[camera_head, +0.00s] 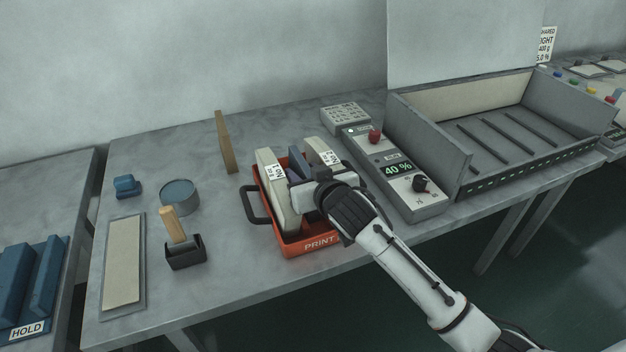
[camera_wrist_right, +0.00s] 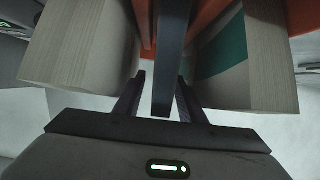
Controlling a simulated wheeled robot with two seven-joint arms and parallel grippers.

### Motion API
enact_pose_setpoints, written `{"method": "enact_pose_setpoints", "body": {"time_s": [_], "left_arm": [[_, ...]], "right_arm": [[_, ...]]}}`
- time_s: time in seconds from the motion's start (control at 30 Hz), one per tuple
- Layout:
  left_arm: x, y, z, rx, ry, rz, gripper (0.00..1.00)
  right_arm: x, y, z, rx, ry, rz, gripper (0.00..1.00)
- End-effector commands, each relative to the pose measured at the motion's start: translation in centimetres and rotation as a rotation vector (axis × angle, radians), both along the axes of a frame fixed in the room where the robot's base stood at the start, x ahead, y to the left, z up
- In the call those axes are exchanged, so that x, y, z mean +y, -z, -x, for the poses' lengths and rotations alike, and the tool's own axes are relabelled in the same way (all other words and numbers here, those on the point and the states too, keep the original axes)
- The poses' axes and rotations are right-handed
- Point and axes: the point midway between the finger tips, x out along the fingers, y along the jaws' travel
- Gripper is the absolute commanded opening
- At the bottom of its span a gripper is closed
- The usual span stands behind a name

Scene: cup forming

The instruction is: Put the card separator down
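The card separator is a thin dark grey-blue plate (camera_head: 298,165) standing upright between two pale card stacks in the orange tray (camera_head: 263,190). In the right wrist view the separator (camera_wrist_right: 172,55) runs between my fingers. My right gripper (camera_head: 325,190) is over the tray's near right part. In the wrist view its two fingers (camera_wrist_right: 160,80) are apart, one on each side of the separator, with a visible gap on the left. Contact on the right side is hard to tell. The left card stack (camera_wrist_right: 85,45) and right card stack (camera_wrist_right: 245,60) flank the fingers closely. My left gripper is not in view.
The tray has a dark handle (camera_head: 256,206) and a PRINT label. A control box (camera_head: 395,172) reading 40 % stands right of it, before a large open grey bin (camera_head: 440,140). A wooden board (camera_head: 224,143), round tin (camera_head: 179,195) and stamp (camera_head: 184,245) stand left.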

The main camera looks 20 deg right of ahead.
Motion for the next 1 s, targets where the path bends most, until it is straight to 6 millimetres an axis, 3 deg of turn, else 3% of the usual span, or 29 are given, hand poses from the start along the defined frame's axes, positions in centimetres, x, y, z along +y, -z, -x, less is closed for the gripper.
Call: {"method": "enact_pose_setpoints", "body": {"time_s": [0.5,0.7,1.0], "left_arm": [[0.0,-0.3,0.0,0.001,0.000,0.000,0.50],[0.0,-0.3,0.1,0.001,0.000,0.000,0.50],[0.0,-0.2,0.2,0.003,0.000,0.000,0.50]], "right_arm": [[-0.3,-3.5,8.9,0.002,-0.001,0.000,0.37],[-0.4,-4.2,10.3,0.001,0.001,0.000,0.37],[-0.4,-4.3,10.5,0.001,0.001,0.000,0.37]]}}
